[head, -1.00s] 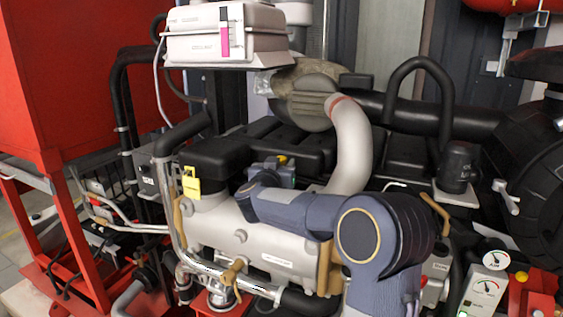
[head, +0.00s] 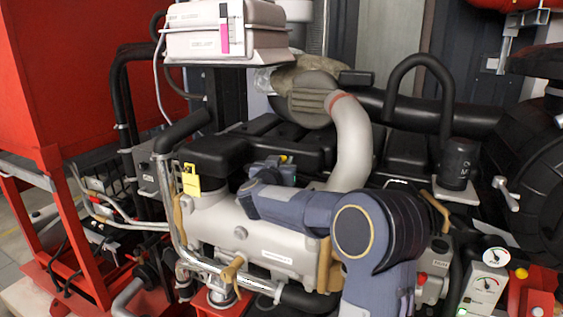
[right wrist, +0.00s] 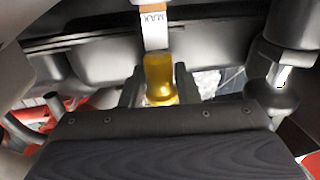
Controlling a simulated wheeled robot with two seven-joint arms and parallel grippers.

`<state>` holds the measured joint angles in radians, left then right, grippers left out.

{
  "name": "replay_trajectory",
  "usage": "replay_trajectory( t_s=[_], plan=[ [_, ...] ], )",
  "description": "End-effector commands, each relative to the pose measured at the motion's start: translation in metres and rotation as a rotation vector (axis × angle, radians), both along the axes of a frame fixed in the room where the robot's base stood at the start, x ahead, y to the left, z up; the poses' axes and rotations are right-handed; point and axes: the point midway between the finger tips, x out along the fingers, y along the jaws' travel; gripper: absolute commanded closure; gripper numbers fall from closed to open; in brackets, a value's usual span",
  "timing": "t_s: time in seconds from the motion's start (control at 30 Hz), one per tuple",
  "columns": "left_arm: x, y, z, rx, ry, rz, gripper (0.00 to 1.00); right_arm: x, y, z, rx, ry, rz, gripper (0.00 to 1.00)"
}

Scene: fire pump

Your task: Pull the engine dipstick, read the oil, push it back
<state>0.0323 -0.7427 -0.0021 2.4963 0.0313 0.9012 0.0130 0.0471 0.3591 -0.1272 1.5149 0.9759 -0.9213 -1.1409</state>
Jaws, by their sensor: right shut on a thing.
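The dipstick's yellow handle (right wrist: 160,80) stands between the two fingers of my right gripper (right wrist: 160,88) in the right wrist view, and they are shut on it. The dipstick tube and any lower part of the stick are hidden. My left gripper is not in view.
The grey engine block (head: 265,240) lies below my right arm. A thick pale pipe (head: 352,145) rises just right of the gripper. A yellow tag (head: 191,184) hangs at the left, under a white box (head: 222,42). Gauges (head: 490,270) stand at the lower right.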

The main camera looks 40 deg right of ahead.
Motion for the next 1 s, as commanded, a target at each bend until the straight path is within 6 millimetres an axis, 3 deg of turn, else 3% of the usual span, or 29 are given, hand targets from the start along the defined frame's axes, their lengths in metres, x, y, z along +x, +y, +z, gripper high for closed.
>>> replay_trajectory(
  t_s=[0.1, 0.2, 0.47, 0.5, 0.6, 1.0],
  plan=[
    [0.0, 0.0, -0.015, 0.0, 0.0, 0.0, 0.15, 0.0, 0.001, -0.027, 0.0, 0.005, 0.001, 1.0],
    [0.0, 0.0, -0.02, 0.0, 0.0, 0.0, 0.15, 0.0, 0.0, -0.039, -0.001, 0.003, 0.001, 1.0],
    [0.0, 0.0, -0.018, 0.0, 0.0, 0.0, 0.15, 0.0, 0.001, -0.041, 0.004, 0.005, 0.001, 1.0],
    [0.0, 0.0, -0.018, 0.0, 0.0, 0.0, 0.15, 0.0, 0.001, -0.042, 0.004, 0.006, 0.001, 0.7],
    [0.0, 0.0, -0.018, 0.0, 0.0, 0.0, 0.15, 0.0, 0.001, -0.041, 0.004, 0.007, 0.001, 0.57],
    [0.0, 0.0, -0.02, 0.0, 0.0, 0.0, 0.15, -0.006, 0.009, -0.039, 0.001, 0.001, 0.002, 0.57]
  ],
)
